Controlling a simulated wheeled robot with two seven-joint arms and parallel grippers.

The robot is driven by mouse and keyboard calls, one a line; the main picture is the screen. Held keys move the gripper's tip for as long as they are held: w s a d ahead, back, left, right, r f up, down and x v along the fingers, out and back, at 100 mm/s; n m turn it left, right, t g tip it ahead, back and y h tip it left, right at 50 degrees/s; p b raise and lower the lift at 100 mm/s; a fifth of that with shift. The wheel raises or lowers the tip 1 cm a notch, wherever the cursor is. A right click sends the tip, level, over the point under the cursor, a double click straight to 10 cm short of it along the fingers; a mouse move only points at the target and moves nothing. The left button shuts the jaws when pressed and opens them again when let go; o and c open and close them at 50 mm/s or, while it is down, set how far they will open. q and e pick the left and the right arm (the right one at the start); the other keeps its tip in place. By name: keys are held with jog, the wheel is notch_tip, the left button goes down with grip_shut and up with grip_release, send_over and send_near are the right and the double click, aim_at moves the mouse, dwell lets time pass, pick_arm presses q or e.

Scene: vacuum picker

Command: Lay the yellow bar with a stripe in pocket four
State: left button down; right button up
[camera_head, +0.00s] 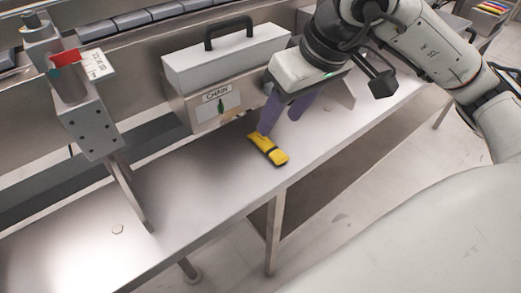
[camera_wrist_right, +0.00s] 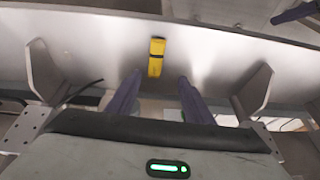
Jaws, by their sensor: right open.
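The yellow bar with a black stripe (camera_head: 268,149) lies flat on the grey metal bench, near its front edge. In the right wrist view the bar (camera_wrist_right: 157,57) lies ahead of the fingertips, roughly centred between them. My right gripper (camera_head: 279,124) is open and empty, its purple fingers just behind and above the bar; both fingers show in the right wrist view (camera_wrist_right: 160,82). A purple finger-like piece (camera_wrist_right: 295,12) at that view's top right looks like part of my left gripper; its jaw opening cannot be told. I cannot make out pocket four.
A grey box with a black handle, marked CHAIN (camera_head: 217,103), stands behind the bar. A metal post with a red part (camera_head: 70,80) stands at left. A tray of coloured strips (camera_head: 490,8) shows at the far top right.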

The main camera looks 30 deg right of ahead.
aim_at(268, 144)
jog(key=shift+h, duration=0.3)
jog(key=f, duration=0.1)
jog(key=w+f, duration=0.1)
jog(key=d+f+b, duration=0.1)
jog(key=shift+w+f, duration=0.5)
jog(key=shift+f, duration=0.1)
jog(key=x, duration=0.1)
jog(key=b+x, duration=0.1)
jog(key=x, duration=0.2)
jog(key=shift+a+f, duration=0.3)
jog(key=shift+a, duration=0.1)
jog(key=shift+f+b, duration=0.3)
jog(key=shift+f, duration=0.1)
pick_arm(q)
jog(key=shift+w+d+f+g+h, duration=0.15)
jog(key=shift+d+f, duration=0.2)
jog(key=shift+f, duration=0.1)
jog(key=shift+w+d+f+g+h, duration=0.15)
jog(key=shift+d+f, duration=0.15)
jog(key=shift+f, duration=0.15)
jog(key=shift+f, duration=0.2)
pick_arm(e)
jog(key=shift+f, duration=0.1)
grip_shut()
pick_arm(q)
jog(key=shift+r, duration=0.1)
